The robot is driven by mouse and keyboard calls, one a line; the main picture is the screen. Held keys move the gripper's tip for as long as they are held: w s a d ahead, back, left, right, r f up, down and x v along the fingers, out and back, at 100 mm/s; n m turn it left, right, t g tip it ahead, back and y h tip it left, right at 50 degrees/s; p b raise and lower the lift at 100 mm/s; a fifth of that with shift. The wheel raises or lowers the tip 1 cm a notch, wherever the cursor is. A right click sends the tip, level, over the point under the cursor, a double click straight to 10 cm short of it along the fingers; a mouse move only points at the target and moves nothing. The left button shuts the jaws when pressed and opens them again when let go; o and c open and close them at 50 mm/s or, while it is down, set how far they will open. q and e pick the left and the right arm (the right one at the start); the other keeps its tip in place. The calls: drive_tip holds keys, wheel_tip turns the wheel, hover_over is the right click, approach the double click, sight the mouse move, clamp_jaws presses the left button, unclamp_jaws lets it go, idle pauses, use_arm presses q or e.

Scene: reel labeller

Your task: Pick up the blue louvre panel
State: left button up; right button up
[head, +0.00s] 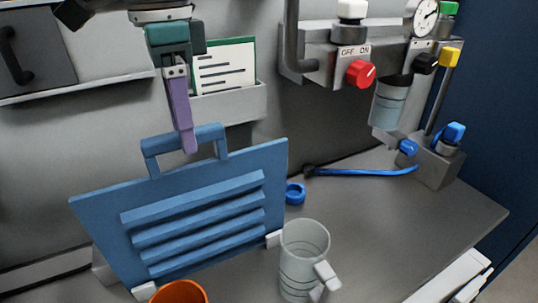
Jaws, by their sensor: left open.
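The blue louvre panel (198,211) leans upright on the grey worktop, with several slanted slats and a raised handle (212,134) on its top edge. White corner supports (273,239) show at its lower edge. My left gripper (188,150) hangs from above with its purple fingers pointing down, open. Its fingertips overlap the opening of the handle in the head view. One finger hides most of the other, and I cannot tell whether they touch the handle or straddle its bar. My right gripper is not seen.
A clear jug (303,262) and an orange cup (180,292) stand in front of the panel. A blue ring (295,193) and a blue hose (365,171) lie to its right. A red knob (361,74) and a card holder (231,103) are on the wall.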

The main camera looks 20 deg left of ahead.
use_arm(q)
wheel_tip(320, 180, down, 4)
drive_tip(key=shift+s+r, duration=0.15)
drive_tip(key=shift+r, duration=0.1)
drive_tip(key=shift+c, duration=0.2)
clamp_jaws()
drive_tip(key=shift+r, duration=0.1)
idle(1.0)
